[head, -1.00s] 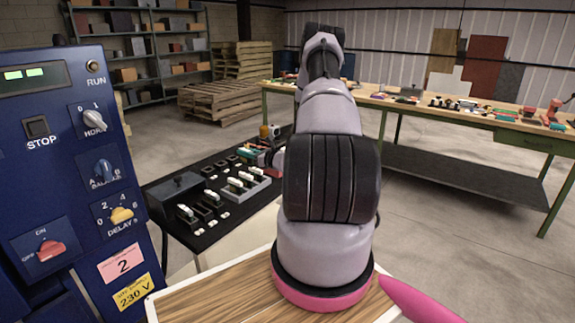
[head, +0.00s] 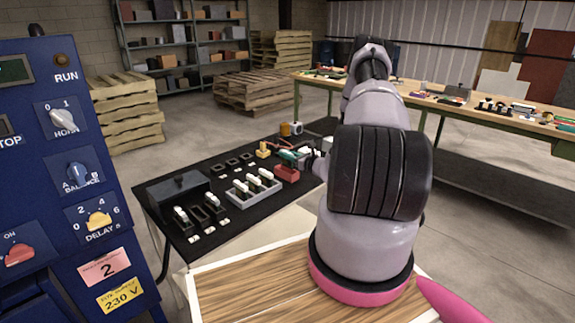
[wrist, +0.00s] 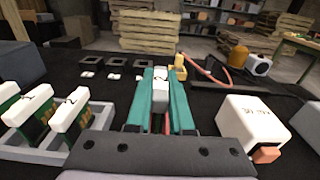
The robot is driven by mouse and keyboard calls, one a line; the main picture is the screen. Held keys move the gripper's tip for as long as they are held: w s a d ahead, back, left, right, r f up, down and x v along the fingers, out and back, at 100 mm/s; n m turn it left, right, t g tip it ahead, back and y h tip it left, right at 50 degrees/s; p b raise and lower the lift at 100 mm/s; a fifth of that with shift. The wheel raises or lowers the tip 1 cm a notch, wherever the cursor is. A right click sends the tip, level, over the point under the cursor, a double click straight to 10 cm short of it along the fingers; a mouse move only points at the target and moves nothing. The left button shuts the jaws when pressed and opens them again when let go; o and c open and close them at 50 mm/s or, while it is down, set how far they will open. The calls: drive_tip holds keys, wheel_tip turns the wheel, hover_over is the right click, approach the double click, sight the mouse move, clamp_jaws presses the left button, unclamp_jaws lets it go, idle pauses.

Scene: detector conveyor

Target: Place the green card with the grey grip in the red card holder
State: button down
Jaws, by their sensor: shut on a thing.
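My gripper (wrist: 161,92) has teal fingers, shut on a small pale grey-white grip (wrist: 160,86) in the wrist view. The card's board below that grip is hidden, so its colour does not show. In the head view my gripper (head: 291,155) is over the right part of the black table, partly behind my arm. The red card holder (head: 287,173) stands on the table just in front of and below the gripper in that picture. The wrist view does not clearly show the holder, so I cannot tell the exact gap.
A grey rack (head: 240,196) with several white-gripped cards stands left of the holder. Single cards and a dark box (head: 178,188) are farther left. Empty dark slots (wrist: 90,61) lie beyond the rack. A white block (wrist: 252,128) is right of my fingers. A blue panel (head: 40,240) stands left.

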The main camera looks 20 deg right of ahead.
sight(286, 163)
drive_tip(key=shift+f, duration=2.05)
drive_tip(key=shift+a+f, duration=0.1)
drive_tip(key=shift+f, duration=0.05)
drive_tip(key=c, duration=0.8)
unclamp_jaws()
